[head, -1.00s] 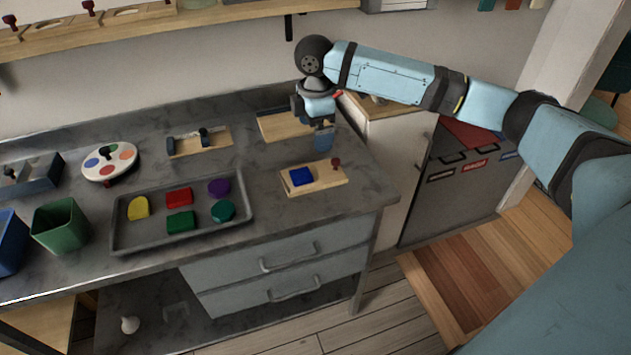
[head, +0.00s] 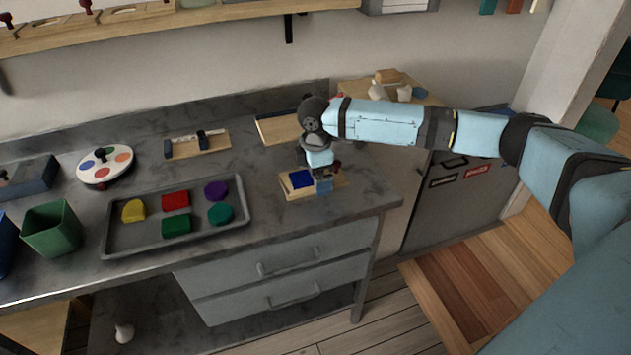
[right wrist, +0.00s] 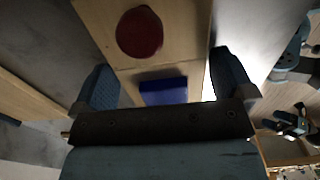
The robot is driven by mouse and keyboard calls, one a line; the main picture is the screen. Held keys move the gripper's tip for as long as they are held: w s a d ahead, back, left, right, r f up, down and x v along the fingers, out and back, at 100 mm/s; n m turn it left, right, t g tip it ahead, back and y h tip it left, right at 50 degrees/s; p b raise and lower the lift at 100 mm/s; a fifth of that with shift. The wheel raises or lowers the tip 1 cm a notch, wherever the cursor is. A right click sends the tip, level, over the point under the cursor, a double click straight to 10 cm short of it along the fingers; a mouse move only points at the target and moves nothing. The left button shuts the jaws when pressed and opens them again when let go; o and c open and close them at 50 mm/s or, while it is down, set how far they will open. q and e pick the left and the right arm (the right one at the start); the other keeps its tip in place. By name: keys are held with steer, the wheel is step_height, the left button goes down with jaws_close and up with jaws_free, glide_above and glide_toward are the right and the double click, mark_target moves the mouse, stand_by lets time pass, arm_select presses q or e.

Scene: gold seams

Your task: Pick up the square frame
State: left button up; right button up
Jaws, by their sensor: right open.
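The square frame (head: 297,194) appears to be the light wooden board on the counter near its right front corner. A blue square piece (head: 301,179) sits in it, and a red knob (head: 337,164) stands on it. My right gripper (head: 323,186) is over the board, between the blue piece and the knob in the picture. The right wrist view shows the frame (right wrist: 188,35), the red knob (right wrist: 139,32) and the blue piece (right wrist: 163,90) between the open fingers (right wrist: 163,68). I cannot tell whether the fingers touch the board. My left gripper is out of view.
A grey tray (head: 149,246) with several coloured shapes lies left of the board. Behind are a wooden board (head: 276,130) and a smaller rack (head: 197,145). A white disc with coloured dots (head: 105,165) and a green bin (head: 52,229) stand farther left.

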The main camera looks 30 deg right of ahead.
steer(key=c, duration=0.7)
